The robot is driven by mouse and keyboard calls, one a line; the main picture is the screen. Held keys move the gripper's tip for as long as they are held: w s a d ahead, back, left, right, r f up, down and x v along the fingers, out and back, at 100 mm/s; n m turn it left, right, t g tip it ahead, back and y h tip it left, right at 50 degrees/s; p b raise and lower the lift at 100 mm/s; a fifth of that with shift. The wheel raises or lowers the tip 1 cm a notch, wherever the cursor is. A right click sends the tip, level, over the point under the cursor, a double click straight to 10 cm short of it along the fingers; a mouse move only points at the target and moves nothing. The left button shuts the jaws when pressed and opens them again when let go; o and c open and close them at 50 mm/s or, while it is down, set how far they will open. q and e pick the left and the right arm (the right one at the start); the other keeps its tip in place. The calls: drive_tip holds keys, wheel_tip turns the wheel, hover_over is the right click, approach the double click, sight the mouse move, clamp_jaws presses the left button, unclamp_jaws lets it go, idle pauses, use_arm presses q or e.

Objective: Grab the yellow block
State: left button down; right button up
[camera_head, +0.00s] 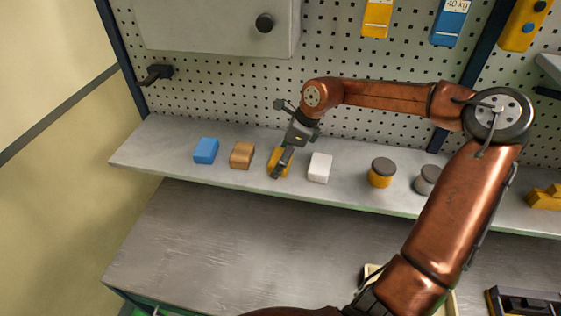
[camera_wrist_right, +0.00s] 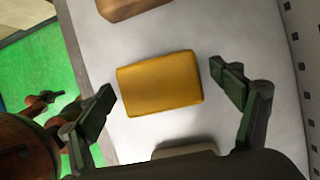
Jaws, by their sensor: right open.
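The yellow block (camera_head: 272,158) sits on the grey shelf between a wooden block and a white block, partly hidden behind my right gripper (camera_head: 280,166). In the right wrist view the yellow block (camera_wrist_right: 160,84) lies flat, with its whole top face showing. My right gripper (camera_wrist_right: 164,90) is open, with one finger on each side of the block. Gaps show between both fingers and the block, and nothing is held. My left gripper is not in view.
The shelf (camera_head: 140,152) also holds a blue block (camera_head: 206,150), the wooden block (camera_head: 242,155), the white block (camera_head: 320,168), a yellow can with a grey lid (camera_head: 382,173) and a grey can (camera_head: 427,180). A pegboard (camera_head: 215,82) stands behind. The workbench (camera_head: 220,245) below has clear room.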

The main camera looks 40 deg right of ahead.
drive_tip(key=shift+c, duration=0.3)
drive_tip(key=c, duration=1.4)
drive_tip(key=shift+o, duration=0.2)
drive_tip(key=shift+r, duration=0.1)
